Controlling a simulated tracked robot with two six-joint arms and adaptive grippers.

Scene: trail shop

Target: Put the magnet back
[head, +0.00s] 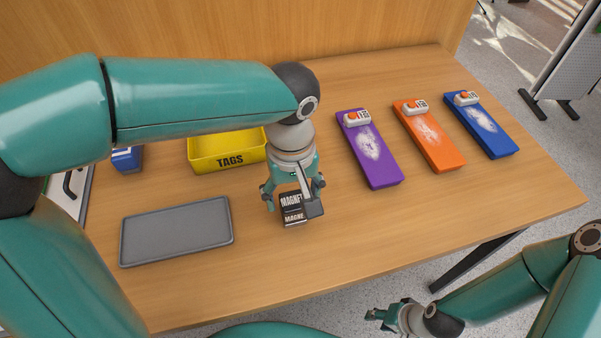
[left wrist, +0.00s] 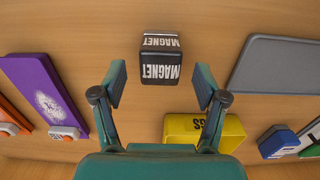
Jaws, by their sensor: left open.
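The magnet (head: 292,216) is a small black block with white MAGNET lettering, resting on the wooden table. It also shows in the left wrist view (left wrist: 161,58), just past the fingertips and roughly centred between them. My left gripper (head: 296,198) points down over the magnet, with its fingers apart and nothing clasped; it also shows in the left wrist view (left wrist: 161,88). The grey tray (head: 178,232) lies flat and empty to the left of the magnet. My right gripper (head: 376,315) is low, off the table's front edge; its finger gap is too small to judge.
A yellow TAGS bin (head: 228,152) stands behind the tray. A blue item (head: 127,160) is partly hidden by my left arm. Purple (head: 372,158), orange (head: 430,139) and blue (head: 482,128) boards lie at right, each with a white-and-orange piece. The front right table is clear.

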